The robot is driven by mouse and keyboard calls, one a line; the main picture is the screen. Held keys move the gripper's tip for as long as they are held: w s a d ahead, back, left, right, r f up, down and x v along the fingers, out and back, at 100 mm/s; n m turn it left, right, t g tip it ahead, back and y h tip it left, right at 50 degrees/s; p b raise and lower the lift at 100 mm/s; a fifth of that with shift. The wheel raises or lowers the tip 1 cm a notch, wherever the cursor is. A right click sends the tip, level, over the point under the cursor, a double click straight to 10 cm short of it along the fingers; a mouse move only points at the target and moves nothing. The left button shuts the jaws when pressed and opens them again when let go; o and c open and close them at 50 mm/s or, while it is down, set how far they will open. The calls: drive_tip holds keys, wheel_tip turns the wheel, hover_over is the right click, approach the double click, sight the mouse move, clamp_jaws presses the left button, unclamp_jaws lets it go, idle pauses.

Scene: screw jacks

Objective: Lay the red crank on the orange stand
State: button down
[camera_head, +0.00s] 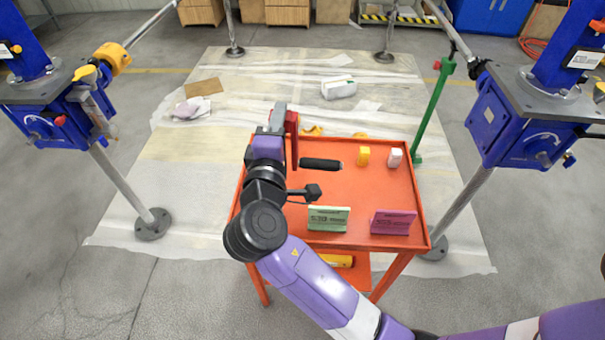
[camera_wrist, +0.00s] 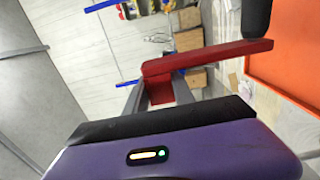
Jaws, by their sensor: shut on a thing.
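My gripper (camera_head: 279,118) is shut on the red crank (camera_head: 292,130) near the far left edge of the orange stand (camera_head: 365,195). The crank's red arm also shows in the wrist view (camera_wrist: 215,57), between the grey fingers (camera_wrist: 155,92). The crank's black handle (camera_head: 321,164) points right, over the stand's top; it shows at the upper right of the wrist view (camera_wrist: 256,18). The stand (camera_wrist: 285,45) fills the right of that view. I cannot tell whether the crank touches the stand. My wrist hides the stand's left edge.
Blue jacks rise left (camera_head: 60,105) and right (camera_head: 520,120). A green crank (camera_head: 435,110) hangs beside the right one.

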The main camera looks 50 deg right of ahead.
wheel_tip(320, 180, down, 18)
drive_tip(key=shift+r+b, duration=0.2)
drive_tip(key=shift+b, duration=0.15)
drive_tip(key=shift+f, duration=0.15)
drive_tip(key=c, duration=1.1)
unclamp_jaws()
drive_tip(key=shift+o, duration=0.2)
drive_tip(key=b+v, duration=0.1)
drive_tip(key=v, duration=1.1)
drive_tip(key=shift+b, duration=0.35)
drive_tip(key=shift+a, duration=0.1)
